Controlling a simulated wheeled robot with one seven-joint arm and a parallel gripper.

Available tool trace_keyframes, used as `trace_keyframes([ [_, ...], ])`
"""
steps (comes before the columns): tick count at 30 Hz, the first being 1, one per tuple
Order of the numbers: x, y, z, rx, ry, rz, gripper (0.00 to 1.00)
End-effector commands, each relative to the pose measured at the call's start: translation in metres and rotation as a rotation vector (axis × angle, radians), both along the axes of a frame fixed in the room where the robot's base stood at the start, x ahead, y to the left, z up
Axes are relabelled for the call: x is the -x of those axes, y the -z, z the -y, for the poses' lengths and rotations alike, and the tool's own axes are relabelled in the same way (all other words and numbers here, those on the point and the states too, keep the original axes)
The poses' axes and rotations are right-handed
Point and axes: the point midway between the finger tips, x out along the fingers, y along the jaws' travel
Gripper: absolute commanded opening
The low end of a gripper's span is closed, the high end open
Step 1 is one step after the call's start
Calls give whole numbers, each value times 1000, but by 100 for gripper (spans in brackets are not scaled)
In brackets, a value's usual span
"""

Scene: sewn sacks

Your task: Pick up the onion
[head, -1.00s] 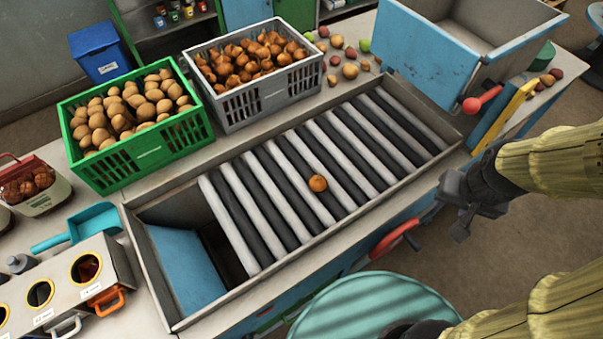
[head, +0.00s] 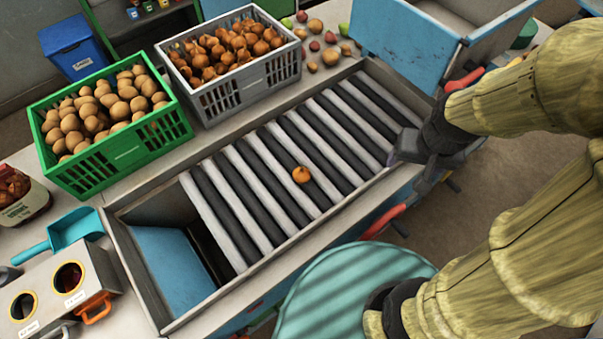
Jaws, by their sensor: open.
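A single orange-brown onion (head: 301,174) lies on the black and white rollers of the conveyor (head: 250,205), near the middle of its length. My gripper (head: 398,158) is at the right edge of the conveyor, to the right of the onion and apart from it. It is open, and nothing shows between its fingers. The gripper is small and dark in this view, and my sleeved arm reaches in from the right.
A grey crate of onions (head: 240,97) and a green crate of potatoes (head: 115,160) stand behind the conveyor. A blue hopper (head: 405,45) stands at the back right. Loose produce (head: 330,56) lies beside it. A blue scoop (head: 75,226) lies at the left. The rollers around the onion are clear.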

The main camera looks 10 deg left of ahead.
Motion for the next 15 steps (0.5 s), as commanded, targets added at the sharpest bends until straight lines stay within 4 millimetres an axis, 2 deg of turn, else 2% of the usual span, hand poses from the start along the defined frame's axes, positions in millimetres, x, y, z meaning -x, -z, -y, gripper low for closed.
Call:
trace_keyframes([
  [5, -21, 12, -29, -19, -18, -38, 74],
  [15, -59, 37, -116, -32, -48, -133, 74],
])
